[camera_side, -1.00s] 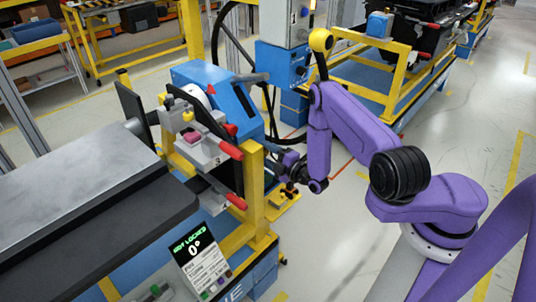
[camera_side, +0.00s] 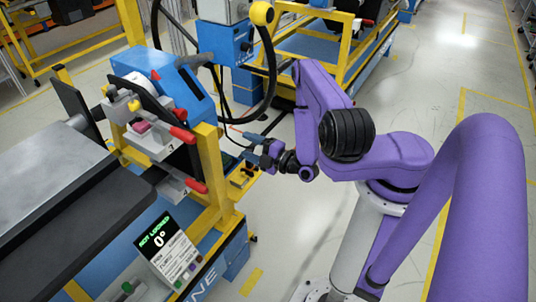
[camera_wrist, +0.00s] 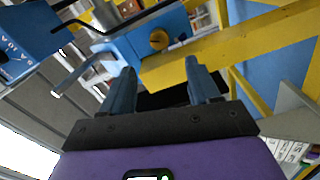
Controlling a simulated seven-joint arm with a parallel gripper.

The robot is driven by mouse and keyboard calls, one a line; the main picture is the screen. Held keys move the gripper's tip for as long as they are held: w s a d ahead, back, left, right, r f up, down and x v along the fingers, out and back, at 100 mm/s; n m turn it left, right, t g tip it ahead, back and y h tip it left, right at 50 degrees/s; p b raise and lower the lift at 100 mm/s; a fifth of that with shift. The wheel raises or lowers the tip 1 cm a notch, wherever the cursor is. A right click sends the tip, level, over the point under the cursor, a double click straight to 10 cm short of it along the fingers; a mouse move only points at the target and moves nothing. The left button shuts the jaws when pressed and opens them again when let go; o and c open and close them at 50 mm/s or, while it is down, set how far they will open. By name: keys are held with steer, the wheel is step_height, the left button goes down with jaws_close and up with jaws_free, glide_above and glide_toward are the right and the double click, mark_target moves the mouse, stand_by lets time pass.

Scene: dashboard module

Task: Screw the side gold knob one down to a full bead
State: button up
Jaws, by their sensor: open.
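A round gold knob (camera_wrist: 159,39) sits on the face of a blue block in the wrist view, just beyond and between my fingertips. My gripper (camera_wrist: 159,66) is open and empty, with its two blue fingers apart and not touching the knob. In the side view my gripper (camera_side: 249,146) points left, on the right side of the yellow post. I cannot make out the gold knob in the side view. A display panel (camera_side: 165,250) on the stand reads NOT LOCKED and 0°.
A yellow beam (camera_wrist: 225,50) runs close by the right finger in the wrist view. In the side view, a yellow post (camera_side: 210,175) and red-handled clamps (camera_side: 180,135) stand left of my gripper. A black hose (camera_side: 270,75) hangs behind it. Floor to the right is clear.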

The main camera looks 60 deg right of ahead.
steer(key=s, duration=0.6)
steer(key=shift+s, duration=0.3)
